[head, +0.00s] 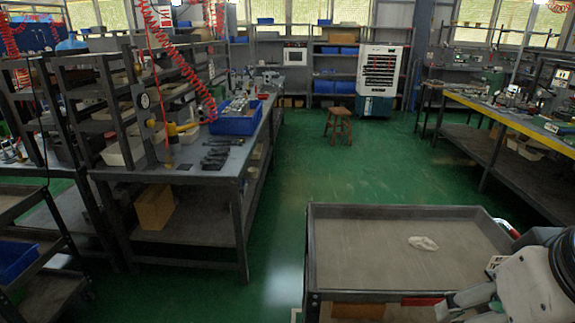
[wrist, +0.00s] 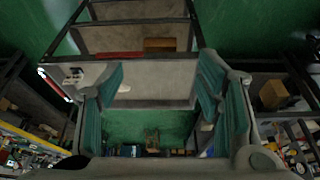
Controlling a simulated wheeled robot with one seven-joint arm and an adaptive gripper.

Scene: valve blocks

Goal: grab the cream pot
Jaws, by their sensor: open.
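I cannot make out a clear cream pot in either view. A small whitish, crumpled-looking thing (head: 422,243) lies on the cart's grey top tray (head: 350,262) in the head view; its shape is too vague to name. A pale patch on the tray in the wrist view (wrist: 125,88) may be the same thing. My gripper (wrist: 158,88) is open, with its teal-padded fingers wide apart and nothing between them. In the head view, part of my arm and gripper (head: 470,300) shows at the lower right, by the tray's near right corner.
The tray has raised dark rims. A long workbench (head: 190,170) with a blue bin (head: 236,122) stands at the left. A yellow-edged bench (head: 500,115) stands at the right. A wooden stool (head: 339,124) stands on open green floor (head: 300,180).

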